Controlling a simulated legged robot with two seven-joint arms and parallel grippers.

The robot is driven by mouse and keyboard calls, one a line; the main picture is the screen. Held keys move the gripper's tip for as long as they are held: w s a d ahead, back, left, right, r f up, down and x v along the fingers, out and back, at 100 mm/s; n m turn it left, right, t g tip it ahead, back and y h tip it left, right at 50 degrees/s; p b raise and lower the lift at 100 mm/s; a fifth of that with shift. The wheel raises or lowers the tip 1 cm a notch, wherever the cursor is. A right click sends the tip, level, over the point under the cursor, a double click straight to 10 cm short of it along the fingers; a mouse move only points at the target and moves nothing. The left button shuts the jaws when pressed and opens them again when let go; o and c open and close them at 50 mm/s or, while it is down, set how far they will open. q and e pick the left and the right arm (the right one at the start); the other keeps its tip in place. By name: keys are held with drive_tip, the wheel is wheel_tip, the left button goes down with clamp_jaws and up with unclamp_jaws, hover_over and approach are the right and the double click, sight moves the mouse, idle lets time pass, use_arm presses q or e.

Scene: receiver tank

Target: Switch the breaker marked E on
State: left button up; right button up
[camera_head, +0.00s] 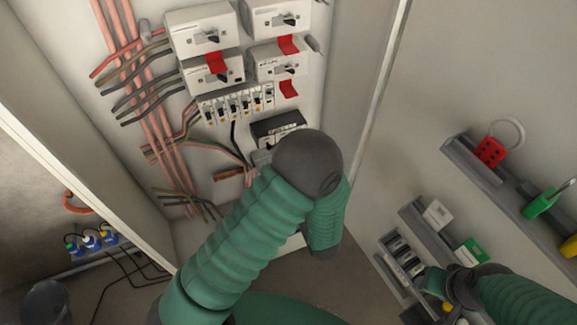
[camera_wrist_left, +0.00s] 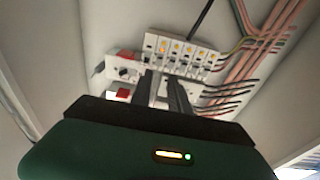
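A row of several small breakers (camera_head: 235,104) sits on the back panel below two pairs of white switch boxes. It also shows upside down in the left wrist view (camera_wrist_left: 182,52), with small yellow-orange marks. The letters are too small to read, so I cannot tell which breaker is E or how its lever stands. My left gripper (camera_wrist_left: 165,88) has two dark fingers slightly apart in front of the row, with nothing visible between them; contact is unclear. In the head view, my left arm hides it. My right gripper (camera_head: 455,288) is at the lower right, its fingers unclear.
White switch boxes (camera_head: 203,28) with red tabs (camera_head: 217,62) are above the row. A black device (camera_head: 277,126) is below it, near my left arm. Copper-coloured wires (camera_head: 135,60) run at left. A red padlock (camera_head: 490,151) and shelves (camera_head: 470,160) are at right.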

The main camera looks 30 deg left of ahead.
use_arm(q)
drive_tip(key=v, duration=0.3)
drive_tip(key=shift+d+f+b, duration=0.1)
drive_tip(key=shift+d+b, duration=0.05)
drive_tip(key=shift+b, duration=0.2)
